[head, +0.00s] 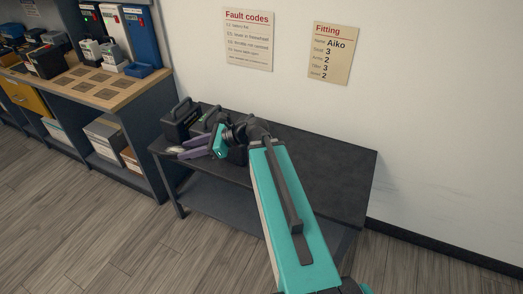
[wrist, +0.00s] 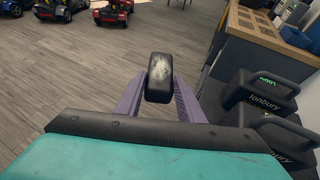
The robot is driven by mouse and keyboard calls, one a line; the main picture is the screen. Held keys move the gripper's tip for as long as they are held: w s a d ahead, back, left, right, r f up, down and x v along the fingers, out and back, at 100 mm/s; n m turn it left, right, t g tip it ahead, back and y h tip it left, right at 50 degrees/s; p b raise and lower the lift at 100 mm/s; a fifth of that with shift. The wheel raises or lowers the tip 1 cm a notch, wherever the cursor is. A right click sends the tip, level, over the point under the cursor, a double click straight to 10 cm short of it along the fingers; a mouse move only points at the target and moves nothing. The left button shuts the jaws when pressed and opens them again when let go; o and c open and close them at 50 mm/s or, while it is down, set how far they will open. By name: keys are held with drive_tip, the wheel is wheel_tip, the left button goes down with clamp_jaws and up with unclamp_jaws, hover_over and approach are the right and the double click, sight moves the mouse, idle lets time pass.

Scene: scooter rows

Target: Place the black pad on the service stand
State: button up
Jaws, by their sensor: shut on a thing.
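The black pad (wrist: 159,78) is a small rounded block with a pale, scuffed face. In the wrist view it sits between the two purple fingers of my gripper (wrist: 161,92), which is shut on it. In the head view my gripper (head: 183,151) is at the left end of a dark two-level table (head: 320,165), beside black cases; the pad is small and hard to make out there. I cannot tell from the pictures whether this table is the service stand; no label shows.
Black cases (head: 181,120) with handles stand at the table's back left; one shows lettering ending "lonbury" in the wrist view (wrist: 262,95). A wooden-topped workbench (head: 95,87) is to the left. The table's right part is bare. Scooters (wrist: 112,12) stand far off on the floor.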

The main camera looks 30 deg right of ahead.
drive_tip(key=s+d+f+m+t+h+b, duration=0.1)
drive_tip(key=s+d+f+b, duration=0.3)
drive_tip(key=d, duration=0.7)
drive_tip(key=s+d+f+m+t+h+b, duration=0.15)
drive_tip(key=s+d+f, duration=0.3)
drive_tip(key=d, duration=0.65)
drive_tip(key=shift+m+t+h, duration=0.55)
drive_tip(key=shift+m+t, duration=0.1)
drive_tip(key=shift+m, duration=0.3)
drive_tip(key=s+d+f+b, duration=0.1)
drive_tip(key=s+d, duration=0.3)
drive_tip(key=s+d+f+b, duration=0.2)
drive_tip(key=s+d, duration=0.3)
drive_tip(key=s+d+f+b, duration=0.1)
drive_tip(key=s+d+f, duration=0.1)
drive_tip(key=s+d, duration=0.2)
drive_tip(key=shift+s+d+f+b, duration=0.1)
drive_tip(key=shift+s+b, duration=0.1)
drive_tip(key=shift+s, duration=0.15)
drive_tip(key=shift+s+d+b, duration=0.1)
drive_tip(key=shift+s+b, duration=0.05)
drive_tip(key=shift+s, duration=0.2)
drive_tip(key=shift+s+d, duration=0.25)
drive_tip(key=shift+s, duration=0.1)
drive_tip(key=shift+w+d, duration=0.1)
hover_over(314, 163)
drive_tip(key=shift+w+d+f, duration=0.1)
drive_tip(key=shift+d+f, duration=0.1)
drive_tip(key=shift+f, duration=0.6)
